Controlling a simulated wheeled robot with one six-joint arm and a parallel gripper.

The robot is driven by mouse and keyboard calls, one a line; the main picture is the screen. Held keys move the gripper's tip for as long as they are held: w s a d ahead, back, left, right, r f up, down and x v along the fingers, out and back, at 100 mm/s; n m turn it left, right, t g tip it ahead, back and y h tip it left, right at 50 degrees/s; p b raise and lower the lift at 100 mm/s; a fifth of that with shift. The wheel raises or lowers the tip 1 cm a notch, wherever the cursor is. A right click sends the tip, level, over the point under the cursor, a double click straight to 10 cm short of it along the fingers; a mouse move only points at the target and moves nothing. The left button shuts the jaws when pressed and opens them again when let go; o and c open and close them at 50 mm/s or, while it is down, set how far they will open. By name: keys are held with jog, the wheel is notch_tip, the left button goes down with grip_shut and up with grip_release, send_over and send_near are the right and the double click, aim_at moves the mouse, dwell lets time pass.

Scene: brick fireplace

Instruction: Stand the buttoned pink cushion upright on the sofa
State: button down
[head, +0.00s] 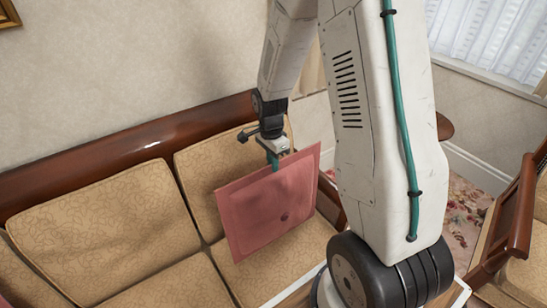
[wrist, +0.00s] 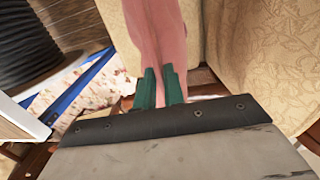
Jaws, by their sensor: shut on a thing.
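The pink cushion (head: 268,208) hangs from my gripper (head: 274,163) in the head view, its broad face toward the camera and a button showing low on it. It is roughly upright and a little tilted, in front of the sofa's right back cushion. In the wrist view the green fingers of my gripper (wrist: 160,88) are shut on the edge of the pink cushion (wrist: 158,35). The tan sofa (head: 105,240) has a wooden top rail. I cannot tell whether the pink cushion's lower edge touches the seat.
A wooden-armed chair (head: 515,225) stands at the right. A floral rug (head: 465,205) lies between it and the sofa. The sofa's back cushion (wrist: 260,60) is close beside my gripper in the wrist view.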

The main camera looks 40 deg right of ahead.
jog(key=w+f+g, duration=0.1)
jog(key=w, duration=0.5)
jog(key=shift+w+g, duration=0.15)
jog(key=shift+g, duration=0.25)
jog(key=shift+w, duration=0.1)
jog(key=shift+w+f, duration=0.2)
jog(key=shift+w, duration=1)
jog(key=shift+w+f, duration=0.2)
jog(key=shift+w, duration=1)
jog(key=c, duration=1.4)
grip_release()
jog(key=s+v, duration=0.2)
jog(key=v, duration=0.7)
jog(key=shift+r, duration=0.6)
